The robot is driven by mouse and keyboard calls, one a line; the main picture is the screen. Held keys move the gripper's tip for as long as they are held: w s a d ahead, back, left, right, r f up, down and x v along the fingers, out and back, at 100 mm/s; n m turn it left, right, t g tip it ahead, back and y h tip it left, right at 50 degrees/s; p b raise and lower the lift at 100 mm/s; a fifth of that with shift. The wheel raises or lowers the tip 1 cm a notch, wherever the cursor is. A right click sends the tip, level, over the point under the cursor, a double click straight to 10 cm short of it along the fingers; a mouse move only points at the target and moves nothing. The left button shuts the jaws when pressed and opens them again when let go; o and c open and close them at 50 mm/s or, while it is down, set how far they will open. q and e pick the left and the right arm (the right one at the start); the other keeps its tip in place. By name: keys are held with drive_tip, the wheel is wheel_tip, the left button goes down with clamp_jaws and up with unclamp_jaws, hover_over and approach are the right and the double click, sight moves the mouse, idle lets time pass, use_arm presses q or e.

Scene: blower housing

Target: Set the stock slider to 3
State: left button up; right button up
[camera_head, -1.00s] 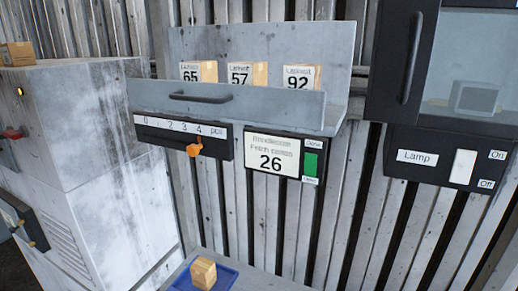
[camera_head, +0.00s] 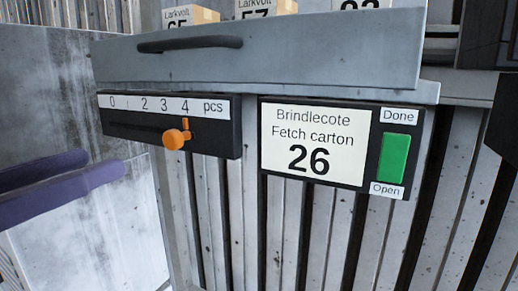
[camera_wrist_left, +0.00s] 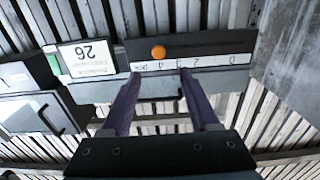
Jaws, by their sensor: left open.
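The stock slider (camera_head: 120,121) is a dark bar with a white scale marked 0 to 4 pcs, under the grey shelf front. Its orange knob (camera_head: 174,139) stands under the 4. In the left wrist view the scale is upside down and the knob (camera_wrist_left: 158,52) is again beside the 4. My left gripper (camera_head: 105,165) has purple fingers, open and empty, left of and below the slider in the head view. In the wrist view the fingers (camera_wrist_left: 160,77) point toward the slider, apart from the knob. My right gripper is not in view.
A sign (camera_head: 313,144) reading "Brindlecote Fetch carton 26" with a green Done/Open switch (camera_head: 394,158) is right of the slider. The shelf handle (camera_head: 190,43) sticks out above. A grey cabinet (camera_head: 95,240) stands at left. Space below the slider is clear.

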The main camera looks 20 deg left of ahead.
sight(168, 139)
use_arm(q)
drive_tip(key=w, duration=0.2)
drive_tip(key=w+p, duration=0.1)
drive_tip(key=w, duration=0.5)
drive_tip(key=shift+w+d+r+p, duration=0.2)
drive_tip(key=shift+d+p, duration=0.2)
drive_tip(key=shift+w+f, duration=0.15)
drive_tip(key=shift+w, duration=0.35)
clamp_jaws()
idle(0.7)
